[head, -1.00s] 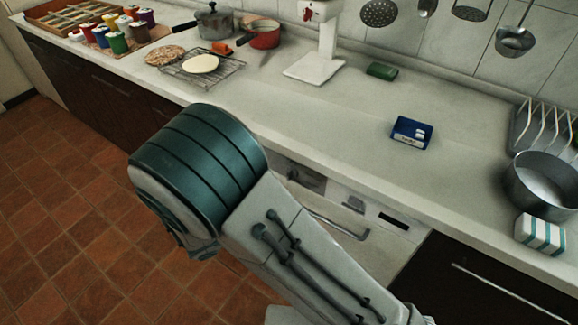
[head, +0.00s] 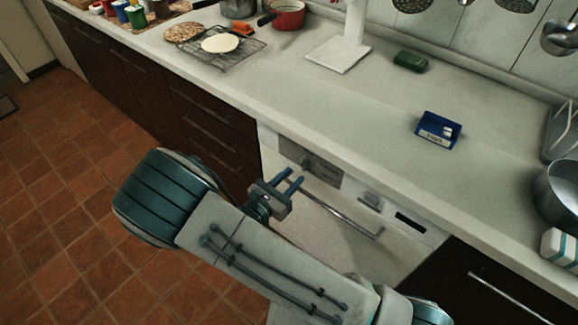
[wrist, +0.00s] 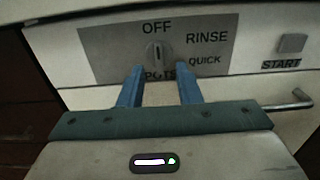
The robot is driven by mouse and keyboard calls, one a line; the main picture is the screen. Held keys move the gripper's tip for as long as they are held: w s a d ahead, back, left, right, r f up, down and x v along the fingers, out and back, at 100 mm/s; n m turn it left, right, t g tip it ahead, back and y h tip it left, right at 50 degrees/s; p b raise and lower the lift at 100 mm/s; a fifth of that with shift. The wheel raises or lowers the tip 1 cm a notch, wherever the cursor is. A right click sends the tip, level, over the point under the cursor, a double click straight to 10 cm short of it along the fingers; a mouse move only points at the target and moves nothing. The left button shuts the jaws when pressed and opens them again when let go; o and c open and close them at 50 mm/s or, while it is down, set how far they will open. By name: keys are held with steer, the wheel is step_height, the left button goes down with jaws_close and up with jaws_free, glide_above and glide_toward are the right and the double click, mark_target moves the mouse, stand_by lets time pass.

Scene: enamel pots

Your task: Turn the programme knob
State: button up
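The programme knob (wrist: 157,53) is a small grey dial on a grey plate (wrist: 100,52) in the wrist view. Its pointer looks upright, toward the label OFF. RINSE and QUICK stand to its right and POTS below, partly covered by my fingers. In the head view the knob (head: 308,164) shows on the plate at the left of the white dishwasher front (head: 335,222). My gripper (wrist: 160,75) is open, its two blue fingers apart and empty, pointing at the panel just below the knob. It also shows in the head view (head: 291,182), short of the panel.
A START button (wrist: 292,43) sits right of the plate, and a bar handle (head: 340,215) runs below it. The countertop (head: 270,95) overhangs the front. Dark drawers (head: 215,125) stand to the left.

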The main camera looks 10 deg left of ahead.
mark_target(305, 164)
steer(key=shift+x, duration=2.2)
steer(key=shift+a, duration=0.15)
